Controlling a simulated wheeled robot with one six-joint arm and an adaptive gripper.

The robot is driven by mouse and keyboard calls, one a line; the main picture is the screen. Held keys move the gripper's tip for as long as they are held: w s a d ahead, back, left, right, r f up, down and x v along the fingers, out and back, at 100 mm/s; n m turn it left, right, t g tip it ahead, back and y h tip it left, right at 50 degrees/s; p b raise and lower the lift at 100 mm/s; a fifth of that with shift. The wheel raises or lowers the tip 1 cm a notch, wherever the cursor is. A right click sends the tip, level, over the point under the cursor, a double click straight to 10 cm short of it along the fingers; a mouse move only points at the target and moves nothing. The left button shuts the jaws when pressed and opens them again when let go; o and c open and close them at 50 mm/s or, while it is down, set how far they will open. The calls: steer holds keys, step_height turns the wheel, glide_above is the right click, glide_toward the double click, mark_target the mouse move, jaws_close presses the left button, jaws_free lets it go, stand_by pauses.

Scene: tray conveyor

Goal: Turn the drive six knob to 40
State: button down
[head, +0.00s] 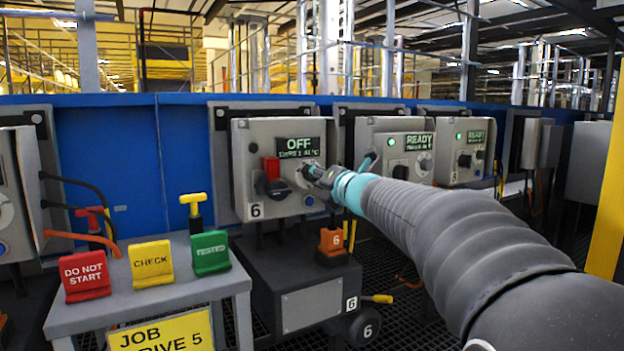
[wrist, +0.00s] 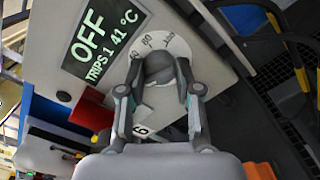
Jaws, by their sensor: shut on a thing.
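The drive six box (head: 240,160) is a grey panel with a "6" label. Its screen (head: 298,147) reads OFF with a smaller line below; in the wrist view the screen (wrist: 103,38) reads OFF, TRIPS 1, 41 °C. My gripper (wrist: 160,78) is shut on the knob, one finger on each side. In the head view my gripper (head: 322,177) reaches the panel from the right and hides the knob. The pointer and exact setting are not readable.
A red piece (head: 271,166) and a black switch (head: 276,188) sit left of the dial. A grey table (head: 160,300) at the left holds red, yellow and green tags. Two READY boxes (head: 366,160) (head: 453,165) stand right, near my arm.

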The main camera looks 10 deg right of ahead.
steer(key=shift+n, duration=0.3)
steer(key=c, duration=0.8)
jaws_free()
steer(key=shift+s+d, duration=0.1)
steer(key=v, duration=1.1)
steer(key=shift+s, duration=0.35)
steer(key=shift+d+r, duration=0.1)
